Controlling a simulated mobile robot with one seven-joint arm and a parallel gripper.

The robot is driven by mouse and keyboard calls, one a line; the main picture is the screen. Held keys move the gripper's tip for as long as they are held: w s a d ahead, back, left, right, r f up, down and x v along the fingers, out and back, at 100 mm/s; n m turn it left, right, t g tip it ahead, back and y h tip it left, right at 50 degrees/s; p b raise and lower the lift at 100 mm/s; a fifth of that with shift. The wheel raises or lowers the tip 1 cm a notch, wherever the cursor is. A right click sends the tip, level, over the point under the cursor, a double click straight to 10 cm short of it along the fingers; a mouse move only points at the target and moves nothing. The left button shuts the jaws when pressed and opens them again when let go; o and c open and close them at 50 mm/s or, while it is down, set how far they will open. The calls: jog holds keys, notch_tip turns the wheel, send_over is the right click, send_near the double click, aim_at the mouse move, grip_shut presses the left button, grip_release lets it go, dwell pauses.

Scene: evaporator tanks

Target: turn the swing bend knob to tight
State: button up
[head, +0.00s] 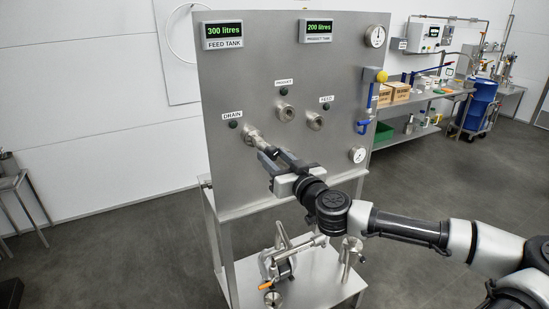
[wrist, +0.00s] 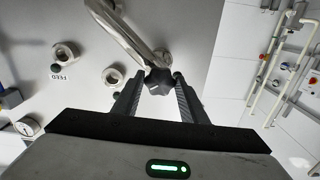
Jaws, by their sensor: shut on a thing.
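The swing bend (head: 259,142) is a bent steel pipe at the port labelled DRAIN on the steel panel. In the wrist view the bend (wrist: 125,33) runs down from the top towards a dark lobed knob (wrist: 158,80). My gripper (head: 271,153) reaches the bend from the front right. In the wrist view my gripper (wrist: 157,84) has one finger on each side of the knob and is shut on it. Whether the joint is loose or tight cannot be told.
The product port (head: 286,112) and feed port (head: 314,121) sit to the right of the bend on the panel (head: 235,85). A blue-handled valve (head: 369,105) stands at the panel's right edge. Steel fittings (head: 280,262) lie on the shelf below.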

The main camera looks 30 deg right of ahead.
jog(key=m, duration=0.4)
jog(key=shift+p, duration=0.3)
jog(key=m, duration=0.4)
jog(key=shift+r+p, duration=0.1)
jog(key=shift+p, duration=0.25)
jog(key=m, duration=0.3)
jog(key=shift+m+p, duration=0.4)
jog(key=m+p, duration=0.1)
jog(key=m, duration=0.3)
jog(key=shift+m, duration=0.3)
jog(key=m, duration=0.3)
jog(key=shift+p, duration=0.4)
jog(key=m+p, duration=0.1)
jog(key=m, duration=0.4)
jog(key=m+p, duration=0.1)
jog(key=m, duration=0.3)
jog(key=shift+m+p, duration=0.65)
jog(key=shift+m, duration=1.05)
